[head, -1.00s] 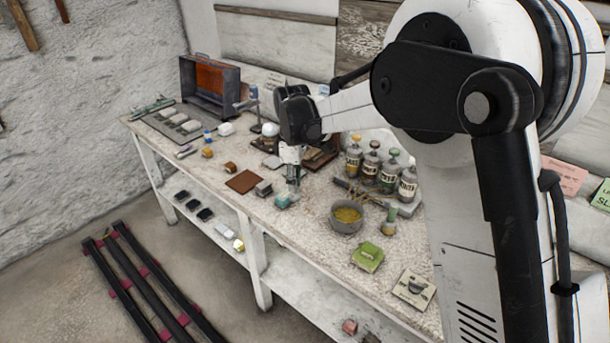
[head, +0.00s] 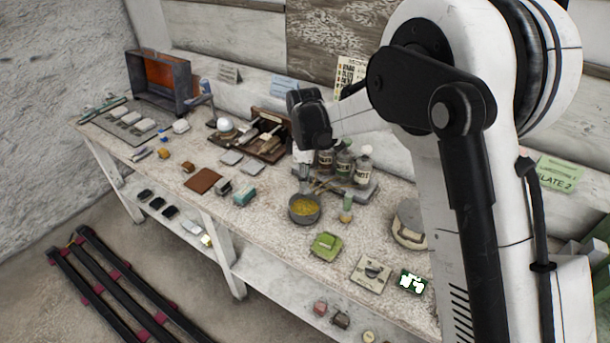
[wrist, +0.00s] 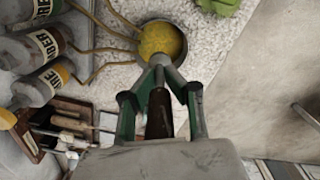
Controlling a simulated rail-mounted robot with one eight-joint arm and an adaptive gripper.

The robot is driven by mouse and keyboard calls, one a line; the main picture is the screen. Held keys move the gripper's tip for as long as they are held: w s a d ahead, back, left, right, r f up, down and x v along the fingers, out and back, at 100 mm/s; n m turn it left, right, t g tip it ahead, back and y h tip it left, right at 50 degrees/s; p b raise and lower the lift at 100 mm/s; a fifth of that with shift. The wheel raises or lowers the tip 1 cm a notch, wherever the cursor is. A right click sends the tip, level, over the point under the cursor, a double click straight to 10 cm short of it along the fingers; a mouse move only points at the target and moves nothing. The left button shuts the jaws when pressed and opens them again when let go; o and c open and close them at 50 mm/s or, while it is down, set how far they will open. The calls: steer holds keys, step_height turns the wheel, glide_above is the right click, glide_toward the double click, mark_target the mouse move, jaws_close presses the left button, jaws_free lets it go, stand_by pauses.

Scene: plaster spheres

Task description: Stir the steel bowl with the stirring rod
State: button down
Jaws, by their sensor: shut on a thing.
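The steel bowl (head: 305,216) stands on the bench with yellow contents. In the wrist view, its yellow contents (wrist: 163,40) show just beyond the fingertips. My gripper (head: 303,180) is above the bowl's back edge. In the wrist view, my gripper (wrist: 162,66) is shut on a slim dark-brown piece, seemingly the stirring rod (wrist: 159,115), which points towards the bowl. The rod's lower end is hidden; I cannot tell whether it touches the contents.
Labelled bottles (head: 343,165) stand close behind the bowl, with thin tan sticks or tubes (head: 328,186) beside it. A green item (head: 325,245) lies in front and a teal block (head: 244,196) to the left. Bench space directly left of the bowl is clear.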

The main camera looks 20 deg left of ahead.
steer(key=shift+f+b, duration=0.55)
steer(key=shift+f, duration=1.25)
steer(key=shift+f+b, duration=2.05)
steer(key=shift+f, duration=0.55)
steer(key=shift+s, duration=0.15)
